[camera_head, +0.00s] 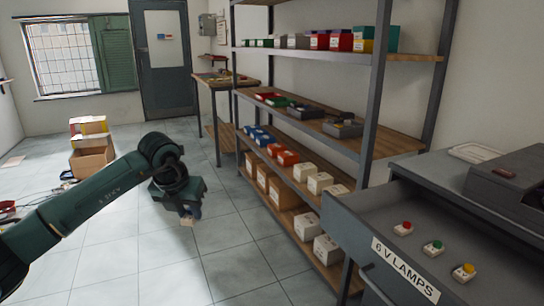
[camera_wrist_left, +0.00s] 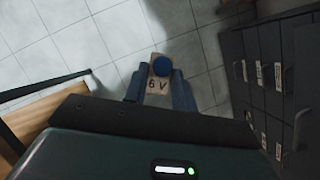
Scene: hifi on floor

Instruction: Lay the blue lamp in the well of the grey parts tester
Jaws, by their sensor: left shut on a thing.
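My left gripper (camera_head: 187,214) is out over the tiled floor, left of the shelving, and shut. In the left wrist view the gripper (camera_wrist_left: 159,92) holds a pale block marked "6 V" with a round blue top, the blue lamp (camera_wrist_left: 162,66). In the head view only a small pale part of the lamp (camera_head: 187,221) shows below the fingers. A dark grey box (camera_head: 510,180) sits on the cabinet top at the right edge; I cannot tell whether it is the parts tester, and no well shows. My right gripper is not in view.
An open grey drawer (camera_head: 348,218) labelled "6 V LAMPS" holds red (camera_head: 403,228), green (camera_head: 433,247) and yellow (camera_head: 464,271) lamps. Shelving (camera_head: 335,142) with small boxes runs along the right. Cardboard boxes (camera_head: 91,158) stand at the left. The floor between is clear.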

